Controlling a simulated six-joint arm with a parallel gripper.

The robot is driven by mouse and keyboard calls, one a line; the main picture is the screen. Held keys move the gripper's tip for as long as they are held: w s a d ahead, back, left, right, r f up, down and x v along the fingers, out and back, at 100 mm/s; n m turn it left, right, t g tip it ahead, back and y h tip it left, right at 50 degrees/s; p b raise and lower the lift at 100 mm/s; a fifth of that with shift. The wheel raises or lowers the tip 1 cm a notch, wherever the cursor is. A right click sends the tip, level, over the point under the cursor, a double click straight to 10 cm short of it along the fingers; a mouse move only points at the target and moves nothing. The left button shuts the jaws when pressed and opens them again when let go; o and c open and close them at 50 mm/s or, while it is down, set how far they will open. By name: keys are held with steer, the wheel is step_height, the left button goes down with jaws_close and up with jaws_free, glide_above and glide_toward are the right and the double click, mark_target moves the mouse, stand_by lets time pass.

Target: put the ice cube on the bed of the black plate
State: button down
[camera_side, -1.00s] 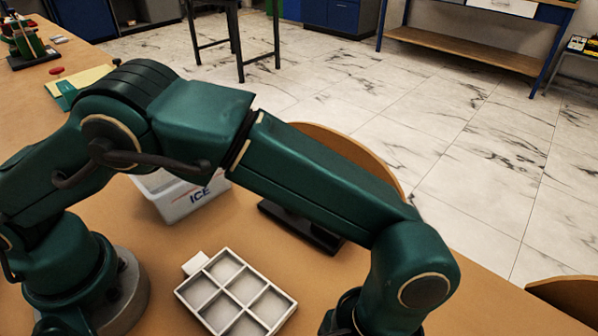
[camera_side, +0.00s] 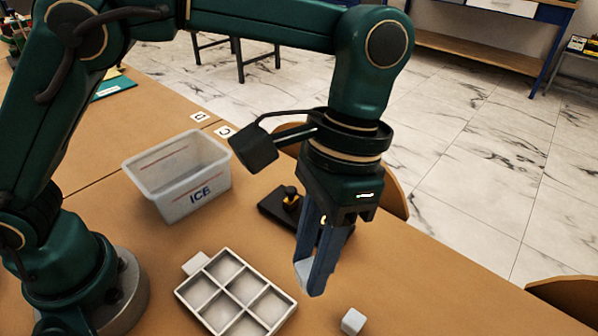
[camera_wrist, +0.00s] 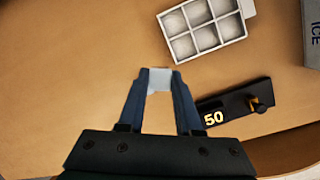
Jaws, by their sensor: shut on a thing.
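My gripper (camera_side: 310,280) is shut on a pale ice cube (camera_wrist: 160,79), held between its fingertips above the table. The held cube also shows at the finger ends in the side view (camera_side: 303,271). The black plate (camera_side: 272,206) lies on the table behind my gripper, partly hidden by it in the side view. In the wrist view the black plate (camera_wrist: 232,108) lies right of the fingers, with a yellow "50" and a black and yellow knob on it. The cube is apart from the plate.
A second cube (camera_side: 353,321) lies on the table near the front. A white six-compartment tray (camera_side: 198,299) stands left of my gripper. A translucent ICE bin (camera_side: 175,200) is behind it.

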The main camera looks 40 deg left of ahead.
steer(key=shift+n, duration=0.7)
steer(key=shift+w+a+f+n+h, duration=0.15)
steer(key=shift+w+n+h, duration=0.15)
steer(key=shift+n, duration=0.6)
steer(key=w+a+n+t+h, duration=0.1)
steer(key=w+a+n, duration=0.4)
steer(key=n, duration=0.2)
step_height(320, 180, up, 2)
steer(key=n+t+h, duration=0.1)
steer(key=n+t, duration=0.1)
steer(key=n, duration=1.1)
glide_above(272, 205)
steer(key=a, duration=0.5)
steer(key=d+f, duration=0.2)
steer(key=d, duration=0.1)
steer(key=w+d+f, duration=0.1)
steer(key=d+f, duration=0.1)
steer(key=d, duration=0.2)
steer(key=w+d+f, duration=0.1)
steer(key=d+f, duration=0.1)
steer(key=d, duration=0.2)
steer(key=shift+w+f, duration=0.15)
steer(key=shift+f, duration=0.2)
steer(key=shift+a+x, duration=0.2)
steer(key=shift+x, duration=0.8)
steer(key=shift+a+x, duration=0.25)
steer(key=shift+x, duration=0.75)
steer(key=shift+f, duration=0.25)
